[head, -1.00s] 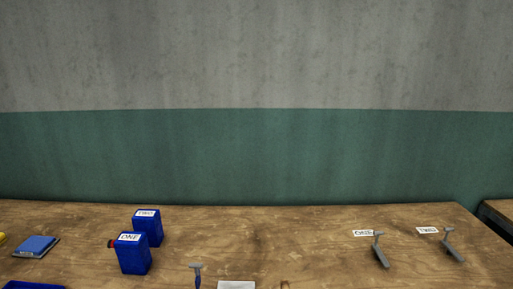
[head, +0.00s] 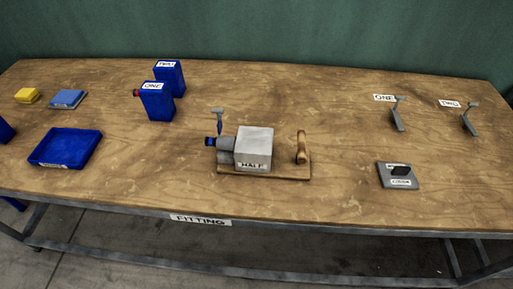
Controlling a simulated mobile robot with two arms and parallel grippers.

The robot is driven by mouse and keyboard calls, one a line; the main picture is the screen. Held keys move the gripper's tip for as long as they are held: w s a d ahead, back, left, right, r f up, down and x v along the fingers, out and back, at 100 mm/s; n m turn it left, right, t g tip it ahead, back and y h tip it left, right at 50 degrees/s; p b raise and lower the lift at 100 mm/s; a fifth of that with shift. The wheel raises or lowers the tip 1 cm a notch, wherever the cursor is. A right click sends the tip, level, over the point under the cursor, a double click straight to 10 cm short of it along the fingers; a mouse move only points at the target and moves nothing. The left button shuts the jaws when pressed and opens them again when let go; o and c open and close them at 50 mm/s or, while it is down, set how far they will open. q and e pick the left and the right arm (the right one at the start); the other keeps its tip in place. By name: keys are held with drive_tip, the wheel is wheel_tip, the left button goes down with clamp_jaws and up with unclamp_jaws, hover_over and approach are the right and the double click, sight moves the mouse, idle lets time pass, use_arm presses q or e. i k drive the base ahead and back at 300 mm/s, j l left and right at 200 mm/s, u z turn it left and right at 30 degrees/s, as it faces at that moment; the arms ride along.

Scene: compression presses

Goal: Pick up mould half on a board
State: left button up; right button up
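The mould half (head: 254,146) is a light grey block labelled HALF, with a grey cylinder and dark blue end on its left side. It sits on a wooden board (head: 290,176) near the front middle of the bench. A brown wooden handle (head: 301,148) stands up at the board's right end. Neither of my grippers shows in the head view.
The wooden bench (head: 340,110) carries blue cans ONE (head: 157,103) and TWO (head: 171,78), a blue tray (head: 66,148), a blue pad (head: 68,98), a yellow block (head: 27,96), a grey plate (head: 398,178), and grey tools (head: 398,116) at right. Bench around the board is mostly clear.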

sight(252, 153)
drive_tip(key=l+u, duration=0.15)
drive_tip(key=l, duration=0.55)
drive_tip(key=k+l+u, duration=0.1)
drive_tip(key=l, duration=0.55)
drive_tip(key=k, duration=0.05)
